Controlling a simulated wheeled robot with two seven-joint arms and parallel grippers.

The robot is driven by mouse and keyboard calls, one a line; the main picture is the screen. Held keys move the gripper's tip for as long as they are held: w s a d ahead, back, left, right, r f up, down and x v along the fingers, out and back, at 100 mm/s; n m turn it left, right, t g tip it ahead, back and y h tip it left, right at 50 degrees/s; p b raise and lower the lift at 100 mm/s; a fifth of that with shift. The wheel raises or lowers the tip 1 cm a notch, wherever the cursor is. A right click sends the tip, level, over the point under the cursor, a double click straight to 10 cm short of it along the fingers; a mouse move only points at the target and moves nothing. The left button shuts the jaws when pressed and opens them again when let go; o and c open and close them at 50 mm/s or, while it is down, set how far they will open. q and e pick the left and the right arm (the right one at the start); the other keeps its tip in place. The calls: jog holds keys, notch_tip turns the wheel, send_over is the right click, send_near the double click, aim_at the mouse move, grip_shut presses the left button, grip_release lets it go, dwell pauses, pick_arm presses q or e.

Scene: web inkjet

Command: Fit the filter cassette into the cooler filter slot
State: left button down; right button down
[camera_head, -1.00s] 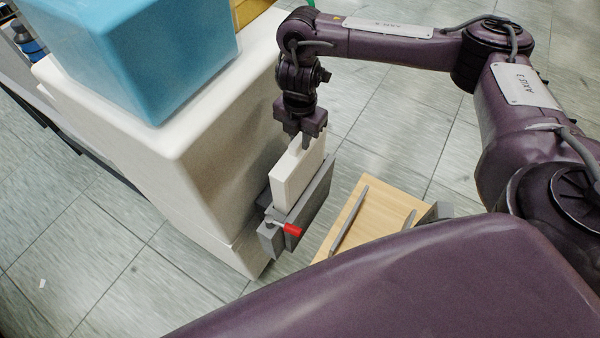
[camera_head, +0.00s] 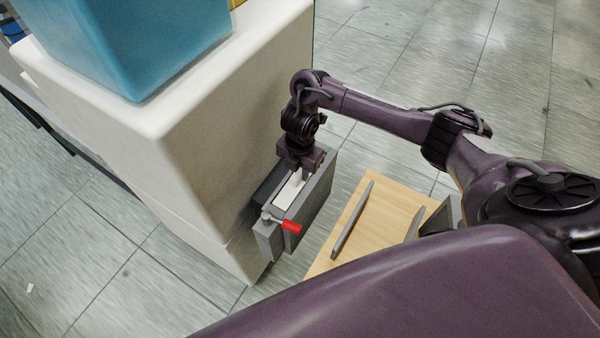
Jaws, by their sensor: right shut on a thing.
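The white filter cassette (camera_head: 287,197) sits down inside the grey filter slot (camera_head: 317,200) on the side of the white cooler (camera_head: 205,130). Only its top shows between the slot walls. My right gripper (camera_head: 300,176) is above the slot and shut on the top of the cassette; its fingertips are partly hidden. A lever with a red handle (camera_head: 291,226) is at the slot's near end and points to the right. My left gripper is not in view.
A wooden board (camera_head: 385,215) with grey rails (camera_head: 352,220) lies to the right of the slot. A blue box (camera_head: 150,40) stands on top of the cooler. Tiled floor is open beyond the arm.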

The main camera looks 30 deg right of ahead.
jog(key=c, duration=0.9)
grip_release()
jog(key=shift+o, duration=0.2)
notch_tip(320, 180, up, 12)
jog(key=p, duration=0.5)
jog(key=shift+p, duration=0.3)
jog(key=shift+f, duration=0.1)
